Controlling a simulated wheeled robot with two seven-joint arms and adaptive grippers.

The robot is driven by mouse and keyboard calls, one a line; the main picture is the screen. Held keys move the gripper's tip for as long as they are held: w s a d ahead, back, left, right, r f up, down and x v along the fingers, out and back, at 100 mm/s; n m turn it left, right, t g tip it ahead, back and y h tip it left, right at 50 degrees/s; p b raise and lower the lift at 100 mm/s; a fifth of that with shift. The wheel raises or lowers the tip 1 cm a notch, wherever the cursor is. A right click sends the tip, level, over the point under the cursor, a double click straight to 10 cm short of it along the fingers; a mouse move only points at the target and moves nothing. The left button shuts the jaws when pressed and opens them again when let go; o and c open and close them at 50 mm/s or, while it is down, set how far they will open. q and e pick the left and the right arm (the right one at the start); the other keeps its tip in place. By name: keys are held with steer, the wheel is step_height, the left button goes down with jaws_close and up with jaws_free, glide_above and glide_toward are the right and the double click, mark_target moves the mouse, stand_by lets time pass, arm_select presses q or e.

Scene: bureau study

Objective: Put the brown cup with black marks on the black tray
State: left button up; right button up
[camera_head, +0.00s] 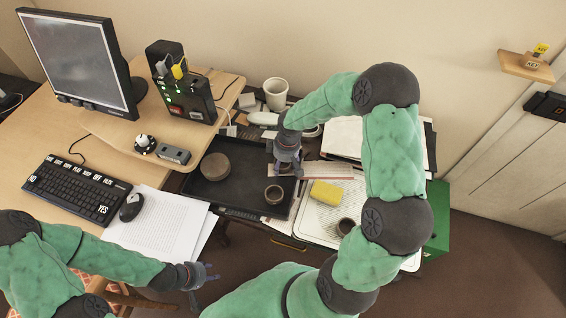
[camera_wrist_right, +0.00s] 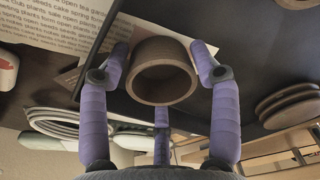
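A small brown cup (camera_head: 273,194) stands upright near the right front corner of the black tray (camera_head: 240,201). In the right wrist view the cup (camera_wrist_right: 162,72) shows its open mouth between my spread fingers; black marks on it cannot be made out. My right gripper (camera_head: 287,165) is open just behind the cup in the head view, its fingers apart from it. A second dark brown cup (camera_head: 346,226) stands on the white tray, partly behind my right arm. My left gripper (camera_head: 205,282) is open and empty, low in front of the papers.
A round brown stack (camera_head: 215,166) sits on the black tray's left part; it shows as discs in the wrist view (camera_wrist_right: 288,104). The white tray (camera_head: 318,222) holds a yellow sponge (camera_head: 326,193). A white cup (camera_head: 275,93) stands behind. Papers (camera_head: 160,228) lie left.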

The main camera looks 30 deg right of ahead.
steer(key=shift+r, duration=0.1)
step_height(320, 180, up, 12)
steer(key=s+p, duration=0.1)
steer(key=p, duration=0.4)
steer(key=shift+d, duration=0.35)
steer(key=shift+s, duration=0.1)
steer(key=shift+p, duration=0.3)
